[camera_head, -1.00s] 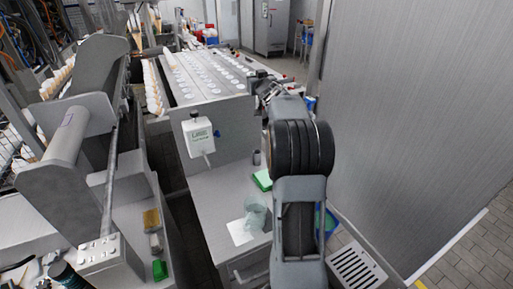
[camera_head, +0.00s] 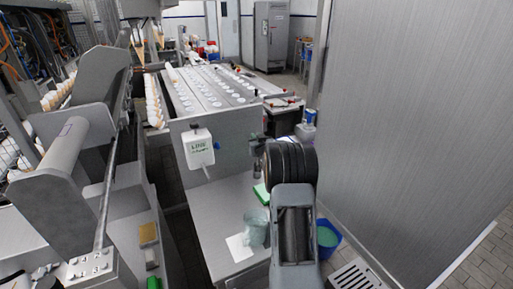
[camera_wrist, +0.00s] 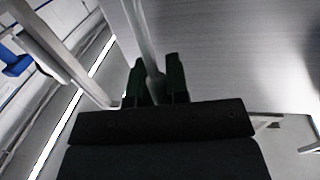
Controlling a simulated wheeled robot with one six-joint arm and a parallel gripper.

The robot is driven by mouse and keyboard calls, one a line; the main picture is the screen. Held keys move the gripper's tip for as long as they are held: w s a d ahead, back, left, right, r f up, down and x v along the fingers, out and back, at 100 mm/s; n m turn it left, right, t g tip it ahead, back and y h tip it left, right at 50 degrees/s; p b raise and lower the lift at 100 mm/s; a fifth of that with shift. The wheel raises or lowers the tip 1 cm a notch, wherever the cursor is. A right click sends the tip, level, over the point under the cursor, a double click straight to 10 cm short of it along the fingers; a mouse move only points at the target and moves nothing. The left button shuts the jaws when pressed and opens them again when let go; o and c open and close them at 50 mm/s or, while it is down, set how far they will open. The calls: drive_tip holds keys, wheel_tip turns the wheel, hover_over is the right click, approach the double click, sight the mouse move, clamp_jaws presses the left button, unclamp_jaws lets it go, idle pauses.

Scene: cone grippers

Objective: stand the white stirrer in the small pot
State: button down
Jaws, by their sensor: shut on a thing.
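In the wrist view my gripper (camera_wrist: 157,82) has its two dark fingers shut on a pale, slender stick, which looks like the white stirrer (camera_wrist: 148,42). The stirrer runs from between the fingers to the top edge of the picture; its far end is out of view. A small grey cylinder (camera_head: 257,170), perhaps the small pot, stands at the back of the light worktop, just left of my arm. The pot does not show clearly in the wrist view.
A translucent jug (camera_head: 256,230) stands on the worktop (camera_head: 205,210) near a white sheet (camera_head: 239,247). A green pad (camera_head: 262,194) lies behind it, partly hidden by my arm. A blue bucket (camera_head: 327,238) is right of my arm. A grey wall panel (camera_head: 410,110) closes the right side.

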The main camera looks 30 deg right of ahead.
hover_over(257, 161)
drive_tip(key=w, duration=0.1)
drive_tip(key=shift+w+d+f, duration=0.1)
drive_tip(key=shift+d+f, duration=0.05)
drive_tip(key=shift+f, duration=0.9)
drive_tip(key=shift+w+d+f, duration=0.1)
drive_tip(key=shift+d+f, duration=0.05)
drive_tip(key=shift+f, duration=1.15)
drive_tip(key=c, duration=1.1)
unclamp_jaws()
drive_tip(key=shift+r, duration=0.1)
drive_tip(key=shift+s+a+r, duration=0.1)
drive_tip(key=shift+s, duration=0.2)
drive_tip(key=b+v, duration=0.1)
drive_tip(key=v, duration=1)
drive_tip(key=shift+s, duration=0.2)
drive_tip(key=shift+a+r, duration=0.1)
